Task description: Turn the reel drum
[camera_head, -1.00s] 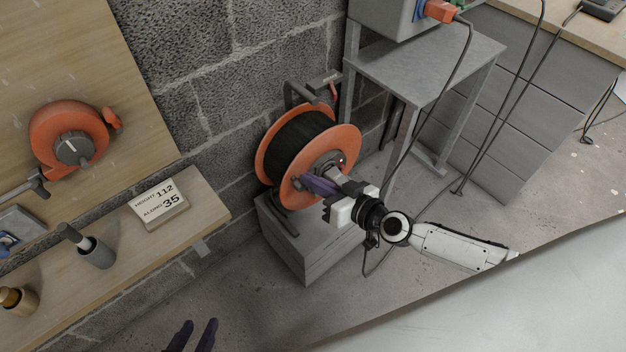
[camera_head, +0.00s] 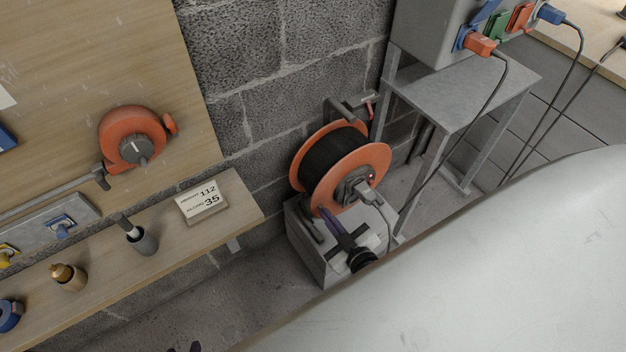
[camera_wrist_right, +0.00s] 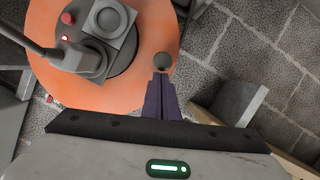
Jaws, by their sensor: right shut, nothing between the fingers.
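The reel has an orange drum (camera_head: 367,163) wound with dark cable (camera_head: 328,155). It stands on a grey block (camera_head: 303,245) by the wall. A grey plug (camera_head: 368,192) with a lead sits in its hub. My right gripper (camera_head: 325,214) is shut and empty at the drum's lower front edge. In the right wrist view the closed purple fingertips (camera_wrist_right: 161,78) point at a round grey knob (camera_wrist_right: 163,63) near the orange flange's edge (camera_wrist_right: 125,85). I cannot tell whether they touch it. Only dark tips of my left gripper (camera_head: 185,348) show at the bottom edge.
A grey metal stand (camera_head: 465,90) with a socket box (camera_head: 430,35) is right of the reel, its cables hanging down. A pale surface (camera_head: 480,260) covers the lower right.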

